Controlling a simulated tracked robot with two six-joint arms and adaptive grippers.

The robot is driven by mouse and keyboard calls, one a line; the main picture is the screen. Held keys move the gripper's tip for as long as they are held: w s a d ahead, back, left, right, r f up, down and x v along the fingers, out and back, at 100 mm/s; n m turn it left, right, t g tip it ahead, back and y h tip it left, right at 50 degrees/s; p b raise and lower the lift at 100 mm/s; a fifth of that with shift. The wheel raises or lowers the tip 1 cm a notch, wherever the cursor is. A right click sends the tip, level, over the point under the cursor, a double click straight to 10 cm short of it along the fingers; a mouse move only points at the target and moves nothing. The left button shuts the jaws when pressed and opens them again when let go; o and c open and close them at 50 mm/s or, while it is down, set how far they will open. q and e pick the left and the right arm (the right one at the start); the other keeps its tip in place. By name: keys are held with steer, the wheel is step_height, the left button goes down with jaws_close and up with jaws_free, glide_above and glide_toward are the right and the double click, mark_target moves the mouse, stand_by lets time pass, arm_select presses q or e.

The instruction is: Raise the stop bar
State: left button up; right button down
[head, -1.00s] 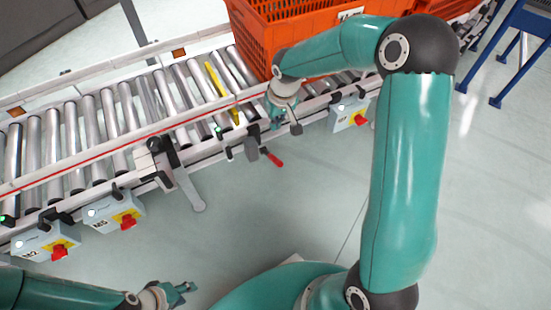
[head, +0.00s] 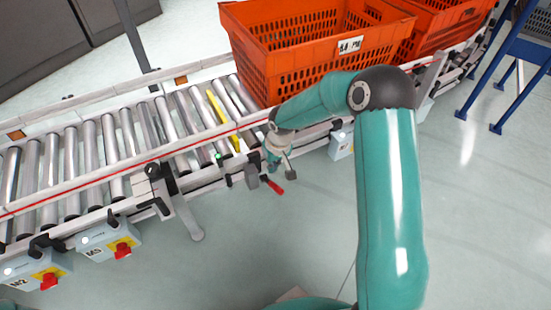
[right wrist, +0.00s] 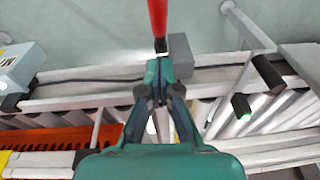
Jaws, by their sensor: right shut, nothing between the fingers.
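The yellow stop bar (head: 221,118) lies between the conveyor rollers, left of the orange tote; I cannot tell its height against them. A lever with a red handle (head: 274,187) sticks out from the conveyor's near side, beside a grey block (head: 252,176). My right gripper (head: 273,166) is beside the conveyor's near rail, close to the lever. In the right wrist view its fingers (right wrist: 160,70) are shut and empty, with tips just short of the dark inner end of the red handle (right wrist: 158,20); contact is unclear. My left gripper is out of view.
An orange tote (head: 250,72) stands on the rollers right of the bar, with a second tote (head: 437,40) behind it. Control boxes with red knobs (head: 122,250) hang along the near rail. A blue stand (head: 500,75) is at right. The near floor is clear.

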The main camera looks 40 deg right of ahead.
mark_target(274, 184)
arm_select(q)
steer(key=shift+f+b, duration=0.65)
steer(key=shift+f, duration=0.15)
arm_select(e)
steer(key=shift+s+a+f, duration=0.1)
steer(key=shift+s+f, duration=0.25)
steer(key=shift+f, duration=0.3)
steer(key=shift+s+a+f, duration=0.1)
steer(key=shift+s+f, duration=0.3)
steer(key=shift+f, duration=0.2)
steer(key=shift+s+a+f, duration=0.1)
steer(key=shift+s+f, duration=0.25)
steer(key=shift+f, duration=0.3)
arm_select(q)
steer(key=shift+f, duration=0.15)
arm_select(e)
steer(key=shift+f, duration=0.1)
